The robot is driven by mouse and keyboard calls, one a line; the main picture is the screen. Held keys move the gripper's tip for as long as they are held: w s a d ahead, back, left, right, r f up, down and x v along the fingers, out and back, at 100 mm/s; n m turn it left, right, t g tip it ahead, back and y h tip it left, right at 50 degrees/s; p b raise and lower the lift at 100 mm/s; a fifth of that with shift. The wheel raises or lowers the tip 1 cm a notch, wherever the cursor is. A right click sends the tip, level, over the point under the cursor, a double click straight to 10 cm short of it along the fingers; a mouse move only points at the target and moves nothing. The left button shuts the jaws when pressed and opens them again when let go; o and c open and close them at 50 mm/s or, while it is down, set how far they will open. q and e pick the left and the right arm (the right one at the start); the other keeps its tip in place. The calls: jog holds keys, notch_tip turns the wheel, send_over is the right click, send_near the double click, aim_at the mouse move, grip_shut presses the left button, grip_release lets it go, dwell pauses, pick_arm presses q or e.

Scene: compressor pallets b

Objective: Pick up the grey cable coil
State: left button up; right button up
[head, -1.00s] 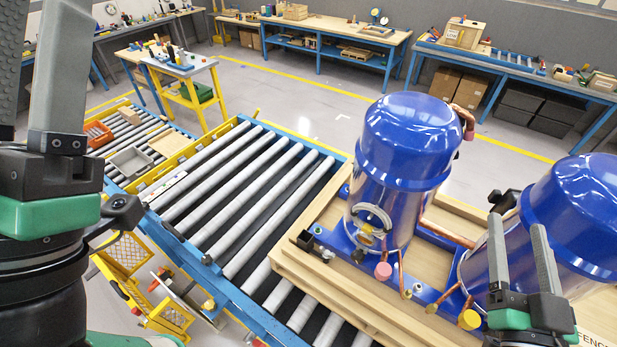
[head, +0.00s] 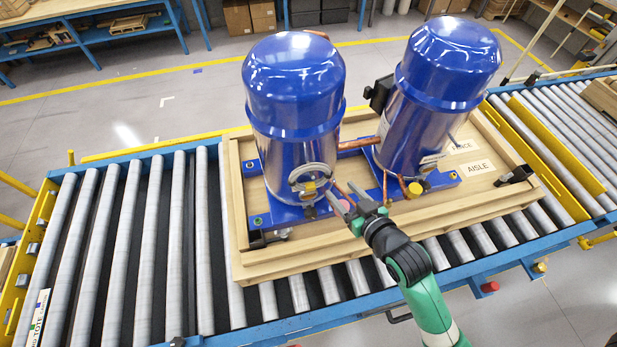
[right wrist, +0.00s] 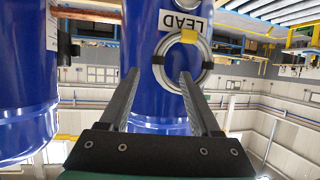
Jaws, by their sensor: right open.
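The grey cable coil (head: 310,167) hangs on the front of the left blue compressor (head: 292,100), with a yellow tie at its lower part. In the right wrist view the coil (right wrist: 158,72) is a ring with a yellow tie at its top, below a white LEAD label (right wrist: 184,22). My right gripper (head: 346,198) is open and empty, just in front of and below the coil, its fingers pointing toward it. My left gripper is out of view.
A second blue compressor (head: 439,100) stands to the right on the same wooden pallet (head: 237,200). Copper pipes (head: 400,181) run low between them, close to my right gripper. The pallet rests on a roller conveyor (head: 140,230) with bare rollers to the left.

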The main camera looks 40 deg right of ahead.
aim_at(329, 178)
jog(key=b+x, duration=0.1)
jog(key=x, duration=0.2)
jog(key=shift+w+f, duration=0.2)
jog(key=shift+w+d, duration=0.1)
jog(key=shift+w, duration=0.25)
jog(key=shift+w+f+b, duration=0.1)
jog(key=shift+f+b, duration=0.1)
jog(key=shift+b, duration=0.1)
jog(key=shift+w+d+f+b, duration=0.3)
jog(key=shift+w+f+b, duration=0.2)
jog(key=shift+w+b, duration=0.05)
jog(key=x, duration=0.3)
jog(key=shift+w+d+r, duration=0.1)
jog(key=shift+w, duration=0.1)
grip_shut()
